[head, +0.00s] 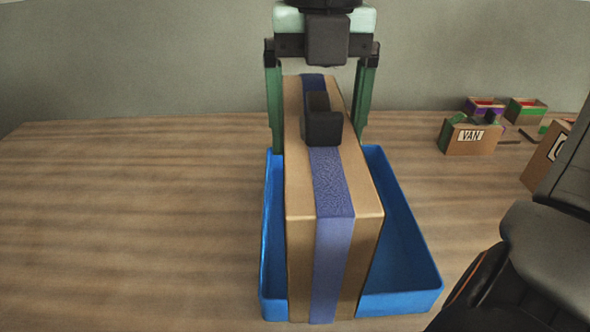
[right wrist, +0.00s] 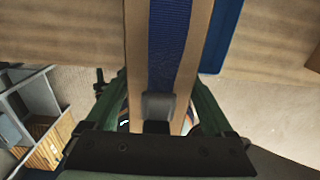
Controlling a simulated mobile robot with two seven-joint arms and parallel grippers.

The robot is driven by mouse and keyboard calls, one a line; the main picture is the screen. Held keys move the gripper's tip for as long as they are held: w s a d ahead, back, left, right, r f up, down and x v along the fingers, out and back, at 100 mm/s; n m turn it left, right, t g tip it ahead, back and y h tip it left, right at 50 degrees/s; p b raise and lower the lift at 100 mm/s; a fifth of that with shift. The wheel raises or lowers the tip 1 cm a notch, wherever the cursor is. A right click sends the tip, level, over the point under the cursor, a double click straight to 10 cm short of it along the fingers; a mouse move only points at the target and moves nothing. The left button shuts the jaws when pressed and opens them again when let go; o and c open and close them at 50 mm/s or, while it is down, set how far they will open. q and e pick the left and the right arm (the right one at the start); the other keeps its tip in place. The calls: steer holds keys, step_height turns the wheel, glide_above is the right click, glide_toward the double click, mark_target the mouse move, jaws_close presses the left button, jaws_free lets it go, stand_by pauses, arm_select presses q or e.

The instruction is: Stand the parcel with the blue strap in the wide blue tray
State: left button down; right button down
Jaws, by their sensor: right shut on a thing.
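The parcel (head: 300,170) is a tall brown box with a blue strap (head: 331,190) over its top and down its front. It looks upright, and its front face covers part of the front wall of the wide blue tray (head: 400,301). I cannot tell whether its base touches the tray. My right gripper (head: 320,142) is shut on the parcel, one green finger on each side of its far part. In the right wrist view, the strap (right wrist: 168,40) runs between the fingers and the tray (right wrist: 222,35) shows at the right. My left gripper is out of view.
A small box labelled VAN (head: 468,137) stands at the right. Behind it are a purple-edged box (head: 484,107) and a green-edged box (head: 527,111). Another labelled box (head: 545,162) is at the right edge. The table (head: 130,220) left of the tray is clear.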

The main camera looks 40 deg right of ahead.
steer(key=w+d+f, duration=0.1)
steer(key=w+f, duration=0.1)
steer(key=w+d+f, duration=0.2)
steer(key=w+f, duration=0.1)
steer(key=w+d+f, duration=0.2)
steer(key=w, duration=0.1)
steer(key=shift+d+f, duration=0.15)
steer(key=shift+w+d+f+b, duration=0.2)
steer(key=shift+f+b, duration=0.1)
steer(key=shift+f, duration=0.1)
steer(key=shift+w+d+f, duration=0.1)
steer(key=shift+f, duration=1.5)
steer(key=shift+f+b, duration=0.15)
steer(key=shift+b, duration=0.25)
jaws_free()
